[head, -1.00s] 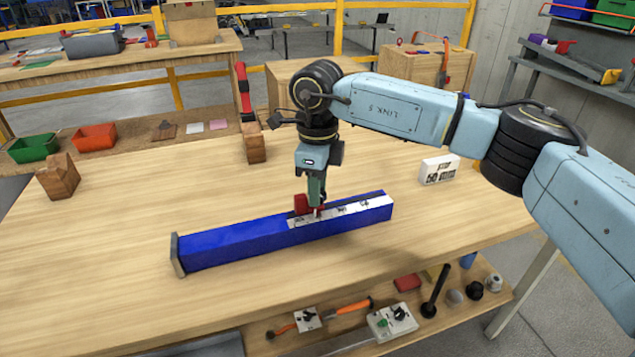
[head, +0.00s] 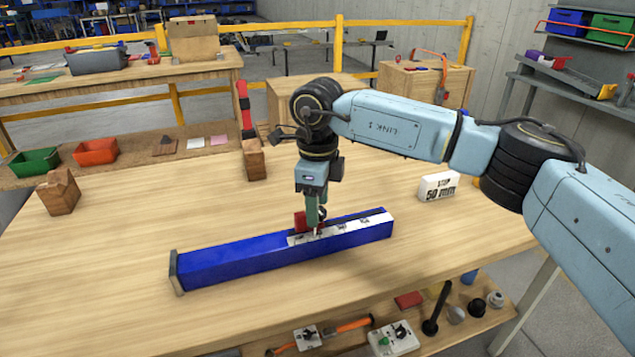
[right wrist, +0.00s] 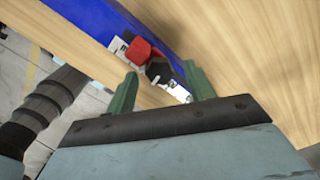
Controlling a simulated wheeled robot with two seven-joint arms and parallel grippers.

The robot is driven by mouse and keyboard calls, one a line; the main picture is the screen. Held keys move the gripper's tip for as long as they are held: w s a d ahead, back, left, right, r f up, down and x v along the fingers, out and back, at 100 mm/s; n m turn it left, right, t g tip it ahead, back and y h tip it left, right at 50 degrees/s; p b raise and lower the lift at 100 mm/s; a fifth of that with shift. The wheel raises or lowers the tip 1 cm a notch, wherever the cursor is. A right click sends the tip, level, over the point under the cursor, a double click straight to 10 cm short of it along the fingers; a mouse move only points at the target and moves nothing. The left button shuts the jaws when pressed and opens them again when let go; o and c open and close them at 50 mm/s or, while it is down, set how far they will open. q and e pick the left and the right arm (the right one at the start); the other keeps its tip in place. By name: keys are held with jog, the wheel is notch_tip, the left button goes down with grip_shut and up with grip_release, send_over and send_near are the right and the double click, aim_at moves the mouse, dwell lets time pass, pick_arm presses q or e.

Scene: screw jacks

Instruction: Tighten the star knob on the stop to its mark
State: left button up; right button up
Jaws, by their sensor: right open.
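A long blue beam (head: 235,259) lies on the wooden table, with a white scale strip (head: 354,226) along its upper right part. A red stop (head: 300,222) sits on the beam beside the strip; it also shows in the right wrist view (right wrist: 137,50). A dark star knob (right wrist: 159,70) is next to the stop, seen between my fingers in that view. My right gripper (head: 315,231) points down at the stop, its green fingers open on either side of the knob (right wrist: 158,72). I cannot tell whether they touch it. The knob's mark cannot be made out. My left gripper is not in view.
Wooden blocks (head: 58,192) stand at the left and back of the table. Several tools lie on a lower shelf (head: 470,325) at the front.

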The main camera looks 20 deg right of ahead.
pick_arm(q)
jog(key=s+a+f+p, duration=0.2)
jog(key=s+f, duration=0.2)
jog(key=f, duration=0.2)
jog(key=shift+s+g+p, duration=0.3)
pick_arm(e)
notch_tip(320, 180, up, 13)
